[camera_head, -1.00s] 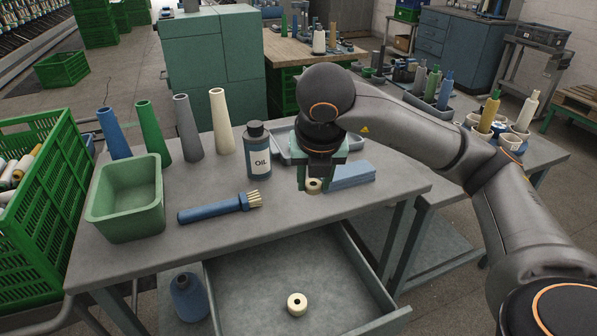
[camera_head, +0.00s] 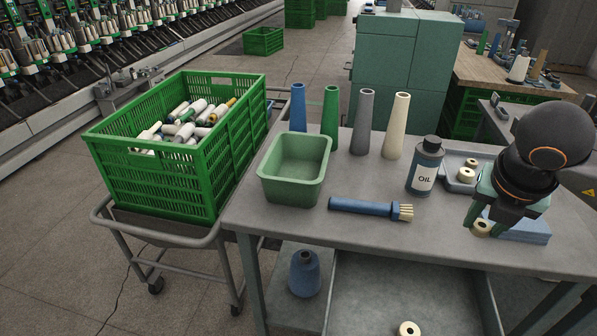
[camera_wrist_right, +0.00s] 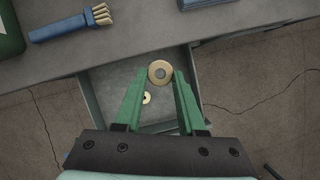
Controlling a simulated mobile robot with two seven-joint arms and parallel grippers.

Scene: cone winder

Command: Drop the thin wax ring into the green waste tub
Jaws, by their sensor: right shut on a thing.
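My right gripper (camera_head: 490,220) is at the right of the grey table in the head view, fingers pointing down. It is shut on a cream wax ring (camera_head: 481,229), which also shows between the fingertips in the wrist view (camera_wrist_right: 160,72). I cannot tell how thin this ring is. The green waste tub (camera_head: 285,195) stands open at the table's left end and looks empty. Another cream ring (camera_head: 408,329) lies in the open drawer below, and shows smaller in the wrist view (camera_wrist_right: 147,98). My left gripper is not in view.
Several upright cones (camera_head: 361,122) line the back. A grey tray (camera_head: 453,186) holds small rings. A blue block (camera_head: 527,230) lies beside the gripper. A green crate (camera_head: 150,177) stands left.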

